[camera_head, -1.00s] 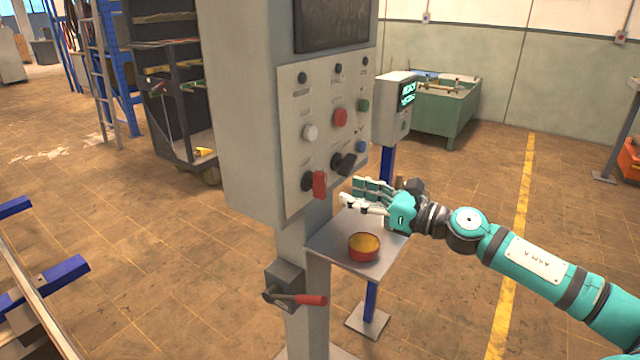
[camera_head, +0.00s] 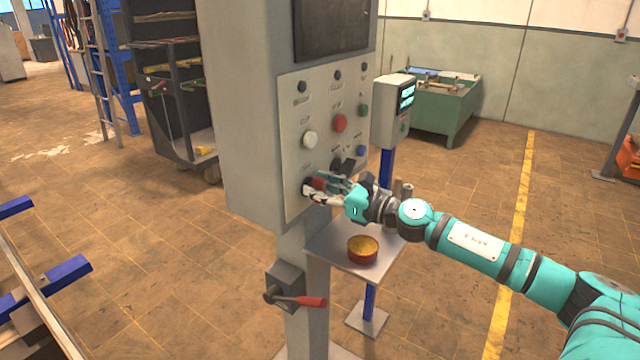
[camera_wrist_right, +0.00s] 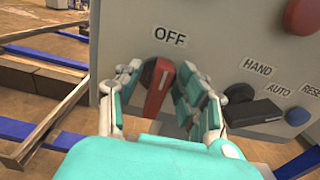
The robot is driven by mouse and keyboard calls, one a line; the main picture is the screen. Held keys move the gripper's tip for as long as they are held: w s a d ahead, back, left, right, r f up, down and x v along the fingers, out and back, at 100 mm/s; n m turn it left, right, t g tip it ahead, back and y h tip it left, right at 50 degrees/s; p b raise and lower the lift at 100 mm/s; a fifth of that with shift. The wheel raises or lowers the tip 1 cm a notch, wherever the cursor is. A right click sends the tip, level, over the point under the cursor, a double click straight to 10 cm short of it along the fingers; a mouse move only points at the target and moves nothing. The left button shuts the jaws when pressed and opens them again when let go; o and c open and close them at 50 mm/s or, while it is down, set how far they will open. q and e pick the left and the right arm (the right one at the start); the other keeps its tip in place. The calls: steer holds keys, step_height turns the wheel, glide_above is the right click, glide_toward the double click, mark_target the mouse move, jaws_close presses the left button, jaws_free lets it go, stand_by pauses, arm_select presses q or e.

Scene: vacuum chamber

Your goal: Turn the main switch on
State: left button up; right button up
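The main switch (camera_head: 318,184) is a red handle at the lower left of the control panel, partly hidden by my fingers in the head view. In the right wrist view the red switch handle (camera_wrist_right: 158,86) has a pale line and stands below the word OFF, tilted slightly. My right gripper (camera_head: 314,190) is at the switch. In the wrist view my right gripper (camera_wrist_right: 158,82) is open, with its fingers on both sides of the handle. A gap shows on the left side; the right fingers are close to it, contact unclear. My left gripper is not in view.
A black selector (camera_wrist_right: 255,112) marked HAND and AUTO sits right of the switch. White (camera_head: 310,139) and red (camera_head: 340,123) buttons are above. A shelf (camera_head: 335,247) with a red-and-yellow bowl (camera_head: 362,249) and a red-handled lever (camera_head: 298,300) are below.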

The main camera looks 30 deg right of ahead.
jaws_close()
stand_by(0.3)
steer(key=shift+m, duration=0.3)
steer(key=m+p, duration=0.1)
steer(key=m, duration=0.2)
steer(key=shift+w+d+m, duration=0.1)
steer(key=shift+w+m, duration=0.05)
steer(key=shift+m, duration=0.25)
steer(key=m+p, duration=0.1)
steer(key=m, duration=0.1)
steer(key=m+p, duration=0.1)
steer(key=m, duration=0.1)
steer(key=shift+d+m, duration=0.2)
steer(key=shift+m, duration=0.1)
steer(key=m+p, duration=0.2)
steer(key=m, duration=0.2)
steer(key=shift+w+f, duration=0.1)
steer(key=shift+d+f+m+p, duration=0.15)
steer(key=shift+m+p, duration=0.5)
steer(key=shift+m, duration=0.55)
steer(key=shift+a+f+m+p, duration=0.15)
steer(key=shift+m+p, duration=0.45)
steer(key=shift+m, duration=0.6)
steer(key=shift+d, duration=0.1)
